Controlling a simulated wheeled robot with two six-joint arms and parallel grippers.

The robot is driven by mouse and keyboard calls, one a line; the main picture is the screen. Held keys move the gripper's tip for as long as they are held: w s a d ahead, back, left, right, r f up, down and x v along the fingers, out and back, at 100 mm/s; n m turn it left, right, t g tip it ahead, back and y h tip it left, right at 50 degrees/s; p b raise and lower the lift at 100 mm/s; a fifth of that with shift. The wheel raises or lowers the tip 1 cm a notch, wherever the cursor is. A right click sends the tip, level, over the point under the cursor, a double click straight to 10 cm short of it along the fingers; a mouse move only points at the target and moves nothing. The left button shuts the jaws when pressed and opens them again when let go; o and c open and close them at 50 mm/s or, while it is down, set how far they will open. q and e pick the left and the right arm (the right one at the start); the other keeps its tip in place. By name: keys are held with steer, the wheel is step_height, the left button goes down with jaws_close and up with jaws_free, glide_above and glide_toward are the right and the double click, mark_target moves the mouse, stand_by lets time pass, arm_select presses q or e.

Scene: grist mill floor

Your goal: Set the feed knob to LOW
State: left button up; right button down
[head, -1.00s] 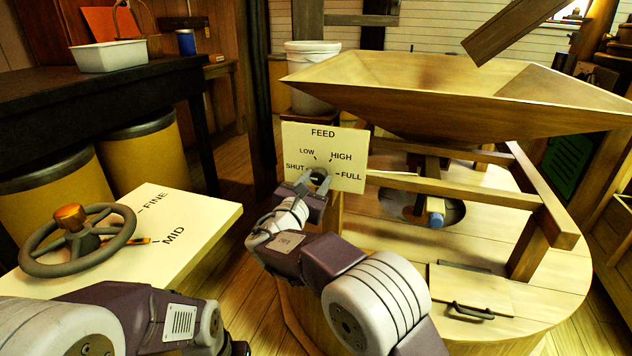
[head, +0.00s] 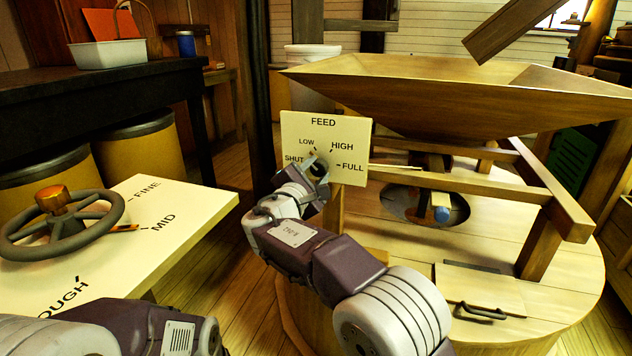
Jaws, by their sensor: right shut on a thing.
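The cream FEED panel (head: 295,131) stands upright in the middle of the head view, marked SHUT, LOW, HIGH and FULL. The small dark feed knob (head: 319,167) sits low on its face and is partly hidden by my right gripper. My right gripper (head: 315,173) is shut on the knob, reaching it from the front and below. I cannot tell exactly which mark the knob points to. My left arm shows at the bottom left, but its gripper is out of view.
A handwheel (head: 62,225) stands on a cream board (head: 190,205) marked FINE, MID and ROUGH at the left. A wide wooden hopper (head: 420,95) and its frame rise behind and right of the panel, over the round millstone casing (head: 400,245). A hatch (head: 480,290) lies at the right.

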steer(key=shift+m+b, duration=1.45)
steer(key=shift+m, duration=0.45)
steer(key=c, duration=0.9)
jaws_free()
steer(key=p+v, duration=0.2)
steer(key=v, duration=0.7)
